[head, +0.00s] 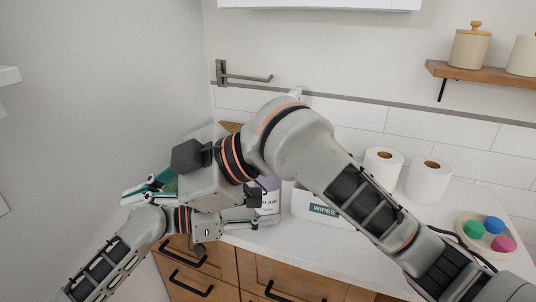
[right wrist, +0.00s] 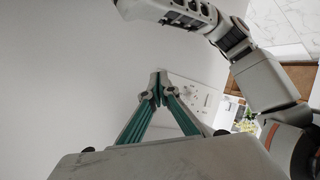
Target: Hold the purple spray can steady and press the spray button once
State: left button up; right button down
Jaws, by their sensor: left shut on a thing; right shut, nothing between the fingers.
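The purple spray can (head: 268,186) stands upright on the white counter, with a purple upper part and a pale lower part with lettering. Its top and spray button are hidden behind my right arm in the head view. My left gripper (head: 256,217) is shut on the lower part of the can, reaching it from the left. My right gripper (head: 150,189) is shut and empty, to the left of the can and apart from it. Its teal fingers meet at the tips in the right wrist view (right wrist: 158,88), where the can does not show.
A wipes box (head: 323,210) stands right of the can. Two paper rolls (head: 427,180) and a tray (head: 466,236) with coloured round items are further right. A metal rail (head: 247,77) and a shelf (head: 480,73) are on the wall. Wooden drawers (head: 290,275) are below the counter.

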jog(key=w+d+r+m+t+h, duration=0.2)
jog(key=w+d+r, duration=0.3)
jog(key=w+d, duration=0.3)
jog(key=w+d+r+m+t+h, duration=0.1)
jog(key=w+d+r+t+h, duration=0.1)
jog(key=w+d+r, duration=0.3)
jog(key=w+d+h, duration=0.1)
jog(key=w+d, duration=0.2)
jog(key=d, duration=0.4)
jog(key=shift+w+d+r+m+h, duration=0.15)
jog(key=shift+w+r+m+h, duration=0.05)
jog(key=shift+w+m+h, duration=0.2)
jog(key=shift+s, duration=0.1)
jog(key=shift+f, duration=4.4)
jog(key=shift+f, duration=0.1)
jog(key=shift+f, duration=0.3)
